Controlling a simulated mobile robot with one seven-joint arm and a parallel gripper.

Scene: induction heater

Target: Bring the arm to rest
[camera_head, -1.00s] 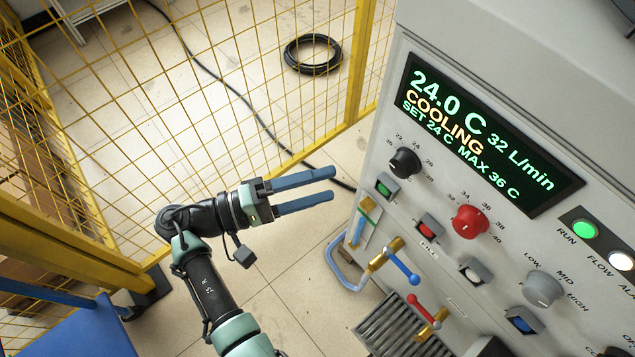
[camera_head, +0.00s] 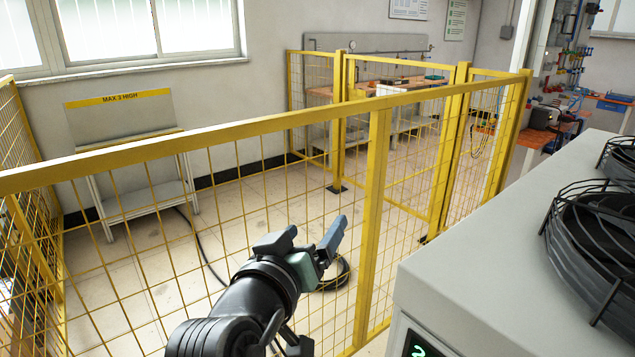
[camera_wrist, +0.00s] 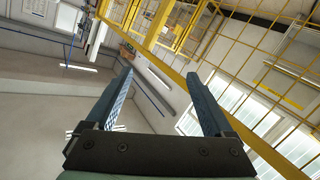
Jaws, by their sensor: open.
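My gripper (camera_head: 308,240) is raised in front of the yellow mesh fence in the head view. Its two blue-grey fingers are spread apart with nothing between them. In the wrist view the open fingers (camera_wrist: 162,92) point toward the fence top, the windows and the upper room. The grey cabinet (camera_head: 480,240) stands to the right of my gripper, apart from it. Only the cabinet's top, part of its side and a corner of its display (camera_head: 418,346) show; its knobs and valves are out of view.
A yellow mesh fence (camera_head: 375,210) runs close around my arm. Fans with black wire guards (camera_head: 600,240) sit on the cabinet top. Behind the fence are a stand marked MAX 3 HIGH (camera_head: 120,112), a workbench (camera_head: 400,88) and a black hose coil (camera_head: 335,275) on the floor.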

